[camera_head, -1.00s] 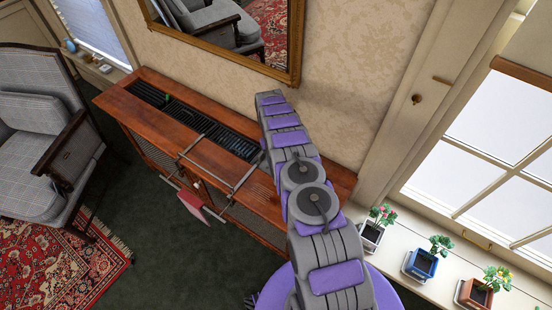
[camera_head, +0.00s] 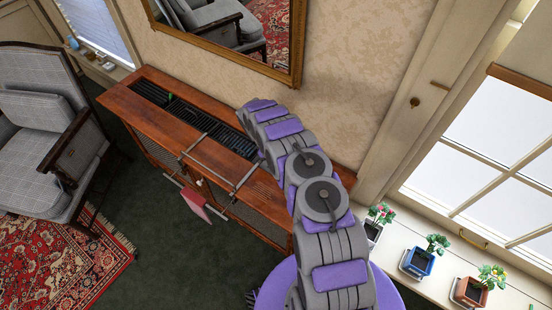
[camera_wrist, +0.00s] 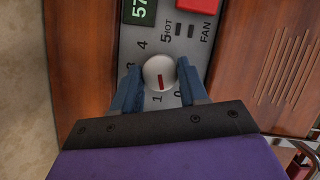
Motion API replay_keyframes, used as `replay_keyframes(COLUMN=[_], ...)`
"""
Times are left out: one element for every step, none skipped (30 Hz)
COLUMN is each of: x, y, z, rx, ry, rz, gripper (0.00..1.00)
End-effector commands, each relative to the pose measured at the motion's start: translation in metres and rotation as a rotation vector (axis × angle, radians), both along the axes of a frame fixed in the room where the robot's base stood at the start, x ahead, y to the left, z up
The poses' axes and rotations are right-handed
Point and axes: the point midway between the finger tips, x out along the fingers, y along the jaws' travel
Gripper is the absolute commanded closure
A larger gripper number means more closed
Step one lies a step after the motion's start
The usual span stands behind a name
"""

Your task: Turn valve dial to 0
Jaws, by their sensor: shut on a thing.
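The valve dial (camera_wrist: 160,70) is a round white knob with a red pointer line, on a grey panel in the wrist view. Numbers surround it, with 3, 4 and 5 above and 1 and 0 below. The red line points down, close to the 1 and beside the 0. My gripper (camera_wrist: 158,76) has its two blue fingers on either side of the knob, shut on it. The 2 is hidden, probably by the left finger. In the head view my arm covers the dial and gripper.
A green display (camera_wrist: 139,10) and a red FAN switch (camera_wrist: 196,4) sit above the dial. The panel is set in a wooden cabinet (camera_head: 135,100) against the wall. A rail with a red cloth (camera_head: 195,203) is at its front. Potted flowers (camera_head: 418,262) line the windowsill.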

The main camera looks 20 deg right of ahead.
Motion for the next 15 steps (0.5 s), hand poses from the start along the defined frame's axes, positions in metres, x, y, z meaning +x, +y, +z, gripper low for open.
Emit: replay_keyframes(x=[0.0003,0.0002,0.0001,0.0000,0.0003,0.0006,0.0008,0.0004,-0.0005,-0.0011,-0.0010,-0.0004,0.0000,0.0001,-0.0002], y=[0.0001,0.0001,0.0001,-0.0002,-0.0003,-0.0002,0.0002,0.0003,0.0003,0.0005,0.0007,0.0009,0.0009,0.0011,0.0011], z=[0.0023,0.0022,0.0023,0.0027,0.0030,0.0029,0.0029,0.0026,0.0025,0.0023,0.0022,0.0021,0.0020,0.0019,0.0018], rx=[-0.001,-0.001,0.000,-0.002,-0.002,-0.001,-0.001,-0.001,-0.002,-0.002,-0.001,-0.002,-0.001,-0.001,0.000], ry=[-0.002,-0.003,-0.002,-0.002,-0.003,-0.005,-0.006,-0.005,-0.003,-0.002,-0.002,-0.004,-0.005,-0.007,-0.005], rz=[0.044,0.072,0.107,0.132,0.158,0.191,0.214,0.239,0.268,0.288,0.308,0.334,0.351,0.367,0.386], gripper=[0.87,0.87,0.87,0.87,0.87,0.87,0.87,0.87,0.87,0.87,0.87,0.87,0.87,0.87,0.87])
